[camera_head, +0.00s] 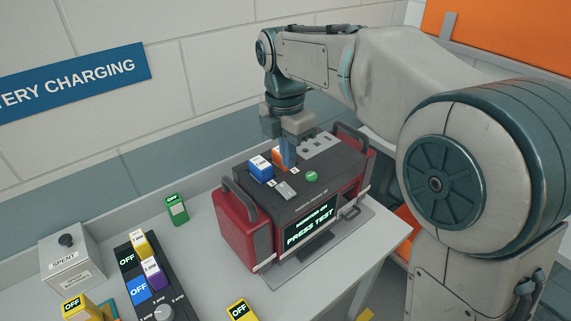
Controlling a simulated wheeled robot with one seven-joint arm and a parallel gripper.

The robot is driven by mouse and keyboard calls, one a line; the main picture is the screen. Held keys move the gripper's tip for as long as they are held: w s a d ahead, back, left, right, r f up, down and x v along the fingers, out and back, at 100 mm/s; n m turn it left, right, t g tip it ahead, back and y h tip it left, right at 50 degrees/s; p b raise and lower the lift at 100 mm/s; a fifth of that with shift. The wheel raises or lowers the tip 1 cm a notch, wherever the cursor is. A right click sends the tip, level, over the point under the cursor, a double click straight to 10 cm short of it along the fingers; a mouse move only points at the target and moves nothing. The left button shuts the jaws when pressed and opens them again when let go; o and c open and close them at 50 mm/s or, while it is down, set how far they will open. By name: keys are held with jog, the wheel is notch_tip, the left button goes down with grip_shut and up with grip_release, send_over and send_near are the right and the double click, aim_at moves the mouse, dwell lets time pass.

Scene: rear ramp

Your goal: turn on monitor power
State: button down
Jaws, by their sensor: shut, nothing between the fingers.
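The monitor (262,232) is a red and dark grey case with two handles, upright on the table against the wall. Its front screen (308,229) is lit and reads "PRESS TEST", with a blurred line above. On its top are a blue block (261,168), an orange block (279,155), a small grey switch-like piece (287,190) and a round green button (312,177). My gripper (288,163) is shut and empty, pointing down over the monitor's top, beside the orange block and partly covering it. I cannot tell whether its tips touch anything.
A charger (152,272) with coloured blocks reading "OFF" stands at the left. A grey "SPENT" box (72,262) is at the far left. A green block (176,210) and a yellow block (241,310) lie on the table (200,250). The wall is close behind.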

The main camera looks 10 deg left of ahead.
notch_tip(320, 180, up, 7)
jog(key=shift+s+d, duration=0.3)
jog(key=shift+d, duration=0.05)
jog(key=s+d+f+m+t, duration=0.1)
jog(key=s+d+f+m, duration=0.3)
jog(key=d+m, duration=0.4)
jog(key=s+d+f+m+t, duration=0.1)
jog(key=s+d+f+m, duration=0.4)
jog(key=d+m, duration=0.3)
jog(key=s+d+f+m+t, duration=0.2)
jog(key=s+d+f+m, duration=0.3)
jog(key=d+m, duration=0.3)
jog(key=m, duration=0.4)
jog(key=shift+s+d+f+y, duration=0.15)
jog(key=shift+s+y, duration=0.05)
jog(key=shift+y, duration=0.1)
